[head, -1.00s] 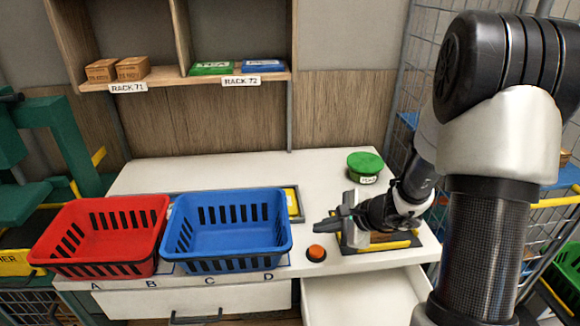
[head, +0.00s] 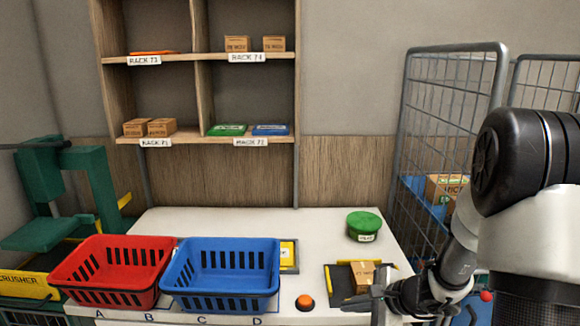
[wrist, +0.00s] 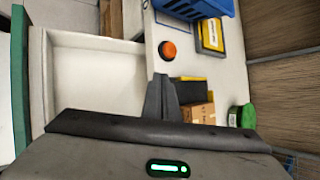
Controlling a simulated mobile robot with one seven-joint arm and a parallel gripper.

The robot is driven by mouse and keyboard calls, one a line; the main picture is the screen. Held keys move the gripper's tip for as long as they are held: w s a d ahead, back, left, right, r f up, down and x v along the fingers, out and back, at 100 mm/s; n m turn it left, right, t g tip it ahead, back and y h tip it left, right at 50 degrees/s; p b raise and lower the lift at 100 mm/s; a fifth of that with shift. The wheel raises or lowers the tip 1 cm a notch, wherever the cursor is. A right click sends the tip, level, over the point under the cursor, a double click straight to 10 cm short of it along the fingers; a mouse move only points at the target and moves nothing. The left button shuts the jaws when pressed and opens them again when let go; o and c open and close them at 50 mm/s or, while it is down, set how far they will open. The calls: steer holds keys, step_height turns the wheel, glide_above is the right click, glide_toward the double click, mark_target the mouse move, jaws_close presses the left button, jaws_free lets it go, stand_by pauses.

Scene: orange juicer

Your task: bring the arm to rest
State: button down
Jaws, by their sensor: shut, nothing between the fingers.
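My gripper (head: 379,297) is at the lower right of the head view, by the right front of the white table. Its fingers (wrist: 160,97) are together and empty in the wrist view. Beyond them is a small cardboard box (head: 362,274) on a dark mat with yellow edging (head: 340,283); the box also shows in the wrist view (wrist: 199,112). The gripper is in front of the box, and I cannot tell how far above the table it is. My arm fills the right edge of the head view.
A red basket (head: 112,285) and a blue basket (head: 222,283) stand at the table's front left. An orange button (head: 304,302) is right of them. A green-lidded tub (head: 365,226) stands at the back. A wire cage (head: 450,110) is at right. An open drawer (wrist: 95,90) shows below.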

steer(key=s+a+r+n+g+p, duration=0.1)
steer(key=s+a+r+n, duration=0.35)
steer(key=s+r, duration=0.2)
steer(key=s+a+r+n+g, duration=0.1)
steer(key=s+a+r+n, duration=0.2)
steer(key=s+r+n, duration=0.4)
steer(key=s+d+r+n+h+p, duration=0.1)
steer(key=s+d+r+n+h, duration=0.5)
steer(key=s+r, duration=0.4)
steer(key=shift+s+d+n+t, duration=0.4)
steer(key=shift+s+d+n, duration=0.1)
steer(key=shift+s+n, duration=0.05)
